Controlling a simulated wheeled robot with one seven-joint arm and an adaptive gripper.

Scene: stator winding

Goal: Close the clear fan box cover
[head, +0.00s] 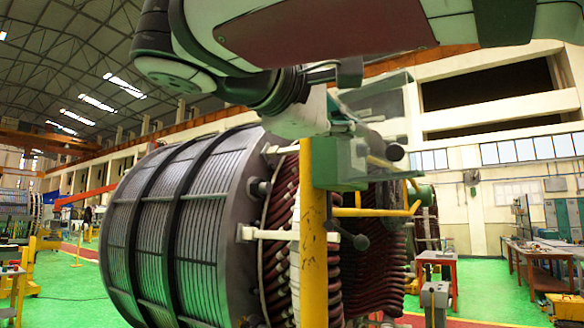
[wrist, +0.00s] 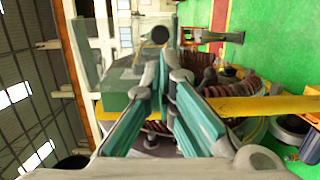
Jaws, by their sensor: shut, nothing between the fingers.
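The green fan box (head: 340,172) sits on yellow framework beside the large stator, right of the middle in the head view. A thin, see-through greenish panel (head: 385,88), which looks like the clear cover, stands raised above the box. In the wrist view the green box (wrist: 122,103) is just left of my fingers, and a pale see-through panel (wrist: 86,50) shows at upper left. My gripper (wrist: 164,72) has its teal fingers together at the tips, with nothing between them. In the head view my gripper (head: 348,122) is close above the box; contact with the cover cannot be told.
The ribbed grey stator (head: 185,225) with dark red coils fills the middle. A yellow post (head: 313,240) stands in front of the coils, and yellow bars (head: 375,211) run beside the box. A red stand (head: 436,272) and workbenches (head: 538,262) stand on the green floor at right.

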